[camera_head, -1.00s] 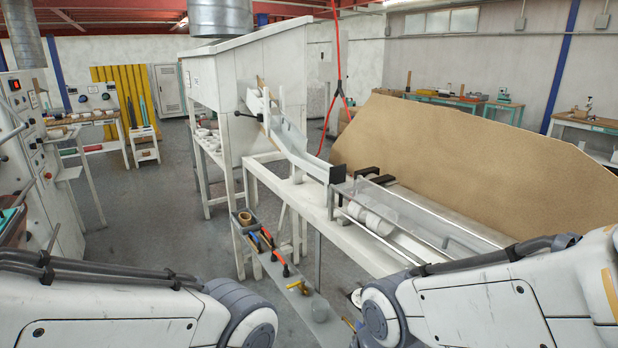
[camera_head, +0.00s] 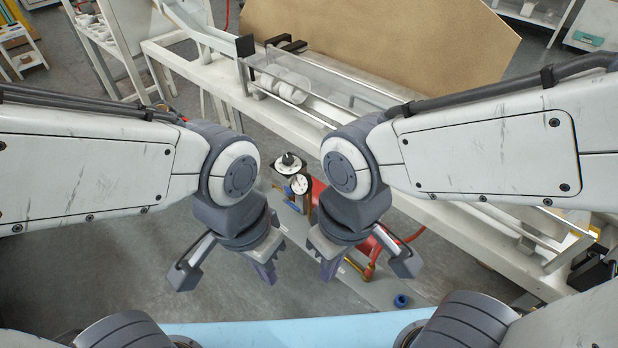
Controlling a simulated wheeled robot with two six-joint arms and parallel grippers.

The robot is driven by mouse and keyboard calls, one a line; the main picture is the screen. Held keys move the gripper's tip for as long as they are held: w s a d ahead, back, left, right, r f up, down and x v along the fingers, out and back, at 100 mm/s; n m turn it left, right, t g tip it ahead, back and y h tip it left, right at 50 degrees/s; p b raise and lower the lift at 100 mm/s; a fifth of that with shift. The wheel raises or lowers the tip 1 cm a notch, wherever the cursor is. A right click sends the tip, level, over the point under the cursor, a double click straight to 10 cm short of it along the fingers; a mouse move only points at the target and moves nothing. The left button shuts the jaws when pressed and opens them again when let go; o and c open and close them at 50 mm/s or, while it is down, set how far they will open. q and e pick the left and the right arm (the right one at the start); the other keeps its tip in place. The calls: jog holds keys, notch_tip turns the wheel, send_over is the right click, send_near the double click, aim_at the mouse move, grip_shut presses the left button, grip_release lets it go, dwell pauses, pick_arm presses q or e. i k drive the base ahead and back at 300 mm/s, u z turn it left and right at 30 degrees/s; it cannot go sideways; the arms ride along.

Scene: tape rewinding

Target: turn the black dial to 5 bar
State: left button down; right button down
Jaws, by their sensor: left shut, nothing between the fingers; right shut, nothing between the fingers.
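The black dial (camera_head: 288,159) stands on a pale round plate, just beyond the gap between my two arms. A white round gauge (camera_head: 299,184) sits close below it, beside a red part partly hidden by my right arm. The scale marks are too small to read. My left gripper (camera_head: 268,268) is shut and empty, pointing down, nearer to me than the dial and to its left. My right gripper (camera_head: 328,264) is shut and empty, nearer to me than the dial and to its right. Neither gripper touches the dial.
A white bench with rails and a clear cover (camera_head: 281,82) runs from the upper middle to the lower right. A brown board (camera_head: 380,35) stands behind it. A red hose (camera_head: 408,238) and a blue ring (camera_head: 401,300) lie near my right gripper. A light blue surface (camera_head: 300,330) is in front.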

aim_at(288, 160)
jog(key=z, duration=0.2)
jog(key=k, duration=0.4)
jog(key=u, duration=0.8)
jog(key=i, duration=1.15)
jog(key=z, duration=0.95)
